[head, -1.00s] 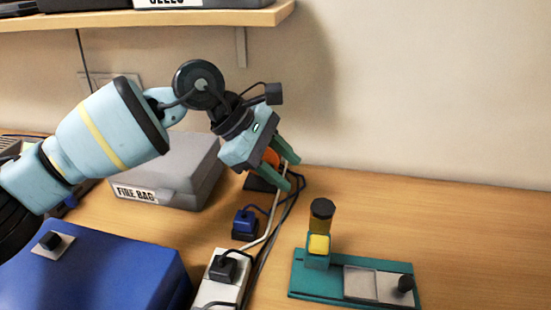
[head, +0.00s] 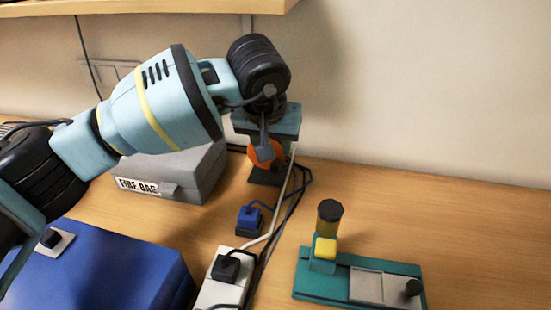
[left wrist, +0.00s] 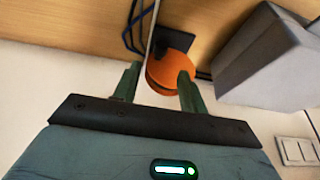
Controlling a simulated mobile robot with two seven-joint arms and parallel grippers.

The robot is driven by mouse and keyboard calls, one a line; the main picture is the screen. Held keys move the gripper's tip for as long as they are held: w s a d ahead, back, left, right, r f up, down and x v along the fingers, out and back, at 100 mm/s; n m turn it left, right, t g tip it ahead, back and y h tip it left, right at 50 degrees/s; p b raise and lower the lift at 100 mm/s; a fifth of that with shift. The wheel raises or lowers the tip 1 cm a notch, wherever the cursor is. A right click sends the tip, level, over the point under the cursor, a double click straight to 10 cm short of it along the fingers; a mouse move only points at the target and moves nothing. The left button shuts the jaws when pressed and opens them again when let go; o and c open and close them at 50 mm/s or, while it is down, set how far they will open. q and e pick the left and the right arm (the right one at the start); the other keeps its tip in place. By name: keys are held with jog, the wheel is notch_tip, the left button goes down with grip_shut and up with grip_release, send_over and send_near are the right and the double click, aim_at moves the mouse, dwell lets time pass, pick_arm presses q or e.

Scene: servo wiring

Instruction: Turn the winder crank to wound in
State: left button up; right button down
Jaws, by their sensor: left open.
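The winder shows as an orange round reel (head: 266,153) on a dark base (head: 265,176), on the desk near the wall. The reel (left wrist: 167,75) is also in the left wrist view, beside a pale cable. I cannot make out its crank; my gripper covers part of the winder in the head view. My left gripper (head: 266,135) is over the winder. In the left wrist view its two green fingers (left wrist: 158,82) are open, apart on either side of the reel's near part. I cannot tell whether they touch it. My right gripper is not in view.
A grey fire bag box (head: 190,172) stands left of the winder. In front are a small blue plug block (head: 248,221), a white power strip (head: 221,290) and loose cables. A blue case (head: 100,270) is front left, a teal fixture (head: 330,290) front right. The desk's right side is clear.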

aim_at(276, 166)
pick_arm(q)
jog(key=x, duration=0.7)
jog(key=shift+f, duration=0.2)
jog(key=shift+c, duration=0.4)
grip_shut()
jog(key=y, duration=0.3)
jog(key=shift+d+f+m+t, duration=0.15)
jog(key=shift+f+m+t, duration=0.15)
jog(key=shift+f+m, duration=0.1)
jog(key=shift+f+m+t+y, duration=0.15)
jog(key=shift+f+y, duration=0.05)
jog(key=shift+y, duration=0.6)
jog(key=shift+f+m+t+y, duration=0.15)
jog(key=shift+f+y, duration=0.1)
jog(key=shift+y, duration=0.55)
